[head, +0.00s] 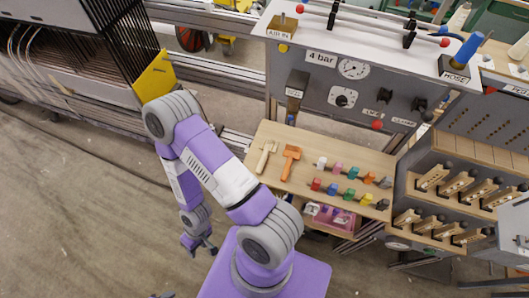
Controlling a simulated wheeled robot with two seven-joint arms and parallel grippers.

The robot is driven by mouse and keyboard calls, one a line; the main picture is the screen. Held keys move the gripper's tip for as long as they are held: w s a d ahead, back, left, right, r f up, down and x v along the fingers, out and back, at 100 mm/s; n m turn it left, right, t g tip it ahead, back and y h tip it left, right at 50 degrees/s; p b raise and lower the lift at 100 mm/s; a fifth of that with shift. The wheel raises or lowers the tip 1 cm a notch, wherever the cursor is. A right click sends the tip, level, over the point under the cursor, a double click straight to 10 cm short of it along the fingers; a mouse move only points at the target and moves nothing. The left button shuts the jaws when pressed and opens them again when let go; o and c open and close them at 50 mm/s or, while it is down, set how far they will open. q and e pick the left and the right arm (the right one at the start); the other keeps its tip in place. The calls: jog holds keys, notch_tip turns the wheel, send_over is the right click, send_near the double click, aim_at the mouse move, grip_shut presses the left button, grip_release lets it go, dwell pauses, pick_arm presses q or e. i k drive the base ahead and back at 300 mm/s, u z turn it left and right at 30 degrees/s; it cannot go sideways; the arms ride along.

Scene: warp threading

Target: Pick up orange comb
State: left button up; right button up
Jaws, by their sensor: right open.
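The orange comb (291,153) lies flat on the wooden table top (258,184), with its wide head toward the back and its handle toward the front. A similar cream-coloured tool (266,152) lies just to its left. My right gripper (201,250) hangs low to the left of the table, over the floor, well apart from the comb. Its dark fingers are spread and nothing shows between them. My left gripper cannot be made out.
Several small coloured pieces (351,193) stand in rows right of the comb. A grey panel with a gauge (353,68) rises behind the table. A wooden rack (440,190) stands to the right. A pink bin (333,217) sits below the table's front edge. Floor at left is clear.

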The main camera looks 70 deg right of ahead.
aim_at(290, 154)
jog(key=i, duration=0.85)
jog(key=z, duration=4)
